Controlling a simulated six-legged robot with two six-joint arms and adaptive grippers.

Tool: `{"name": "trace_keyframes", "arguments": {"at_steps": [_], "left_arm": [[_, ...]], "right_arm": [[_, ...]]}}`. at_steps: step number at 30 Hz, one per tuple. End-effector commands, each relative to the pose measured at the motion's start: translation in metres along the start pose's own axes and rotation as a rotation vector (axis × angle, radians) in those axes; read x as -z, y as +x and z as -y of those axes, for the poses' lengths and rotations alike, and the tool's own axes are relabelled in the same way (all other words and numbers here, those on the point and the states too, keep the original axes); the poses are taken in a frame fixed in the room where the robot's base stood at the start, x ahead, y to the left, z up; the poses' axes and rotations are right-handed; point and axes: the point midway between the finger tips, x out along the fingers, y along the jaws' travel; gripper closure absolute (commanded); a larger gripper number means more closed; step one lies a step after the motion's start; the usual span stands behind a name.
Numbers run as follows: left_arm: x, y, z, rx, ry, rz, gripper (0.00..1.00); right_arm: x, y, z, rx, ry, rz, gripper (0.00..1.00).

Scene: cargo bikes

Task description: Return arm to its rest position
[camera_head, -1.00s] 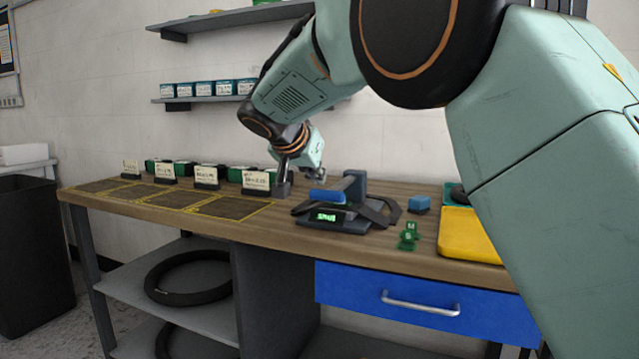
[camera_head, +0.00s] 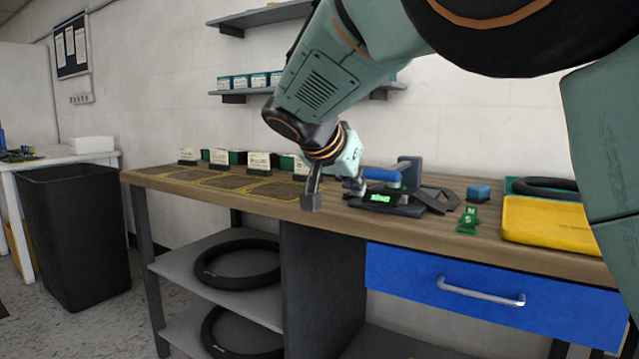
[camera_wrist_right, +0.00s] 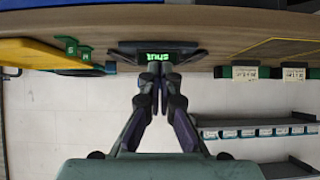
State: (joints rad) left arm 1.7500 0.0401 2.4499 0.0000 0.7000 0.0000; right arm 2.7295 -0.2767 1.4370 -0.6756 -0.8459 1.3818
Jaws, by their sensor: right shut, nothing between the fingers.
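My right arm, pale green with dark joints, comes in from the upper right in the head view. My left gripper is not in view.
The wooden bench (camera_head: 480,228) carries label cards and green bins at the back left, a small blue block (camera_head: 478,193), a green marker (camera_head: 468,219) and a yellow tray (camera_head: 545,222) at right. Shelves hang above.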

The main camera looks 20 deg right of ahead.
Motion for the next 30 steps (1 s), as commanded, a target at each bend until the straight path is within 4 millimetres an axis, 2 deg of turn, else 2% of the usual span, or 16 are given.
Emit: {"name": "trace_keyframes", "arguments": {"at_steps": [8, 11, 14, 17, 20, 22, 26, 30], "left_arm": [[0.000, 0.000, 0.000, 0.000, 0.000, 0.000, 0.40], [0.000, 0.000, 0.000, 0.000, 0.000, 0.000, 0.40], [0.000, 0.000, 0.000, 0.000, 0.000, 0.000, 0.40], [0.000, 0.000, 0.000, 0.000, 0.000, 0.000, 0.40], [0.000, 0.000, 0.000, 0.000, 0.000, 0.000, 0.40], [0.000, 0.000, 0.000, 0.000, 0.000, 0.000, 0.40], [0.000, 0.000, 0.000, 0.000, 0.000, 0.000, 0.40], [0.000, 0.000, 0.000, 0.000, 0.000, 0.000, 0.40]], "right_arm": [[0.001, 0.000, 0.002, 0.008, -0.039, -0.001, 1.00], [0.000, 0.000, 0.021, 0.097, -0.152, -0.012, 1.00], [-0.022, 0.008, 0.042, 0.233, -0.306, -0.001, 1.00], [-0.057, 0.024, 0.053, 0.360, -0.437, 0.024, 1.00], [-0.109, 0.050, 0.054, 0.468, -0.543, 0.067, 1.00], [-0.151, 0.070, 0.049, 0.532, -0.600, 0.101, 1.00], [-0.228, 0.101, 0.025, 0.611, -0.667, 0.162, 1.00], [-0.305, 0.125, -0.016, 0.646, -0.705, 0.229, 1.00]]}}
